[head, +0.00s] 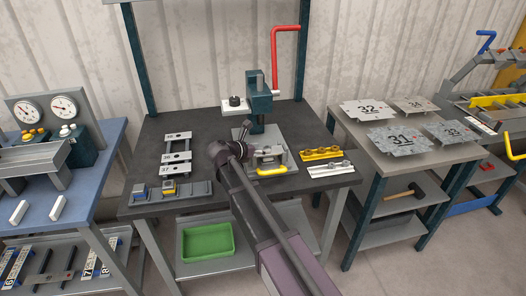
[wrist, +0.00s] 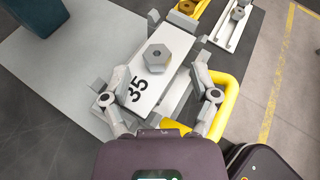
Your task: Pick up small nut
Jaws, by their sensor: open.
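A second nut (wrist: 238,13) sits on a light bar at top right, and another nut (wrist: 186,7) sits on a yellow bar. I cannot tell for sure which is the small nut. My gripper (wrist: 160,84) is open and empty, its two fingers spread to either side of the plate, with the hex nut beyond the fingertips. In the head view my arm hides much of this area.
A yellow handle (wrist: 230,105) curves close by the right finger. In the head view, a dark green press (head: 260,98) with a red lever (head: 274,55) stands behind. Yellow (head: 321,153) and silver (head: 330,169) bars lie at right. A green bin (head: 208,243) is on the shelf below.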

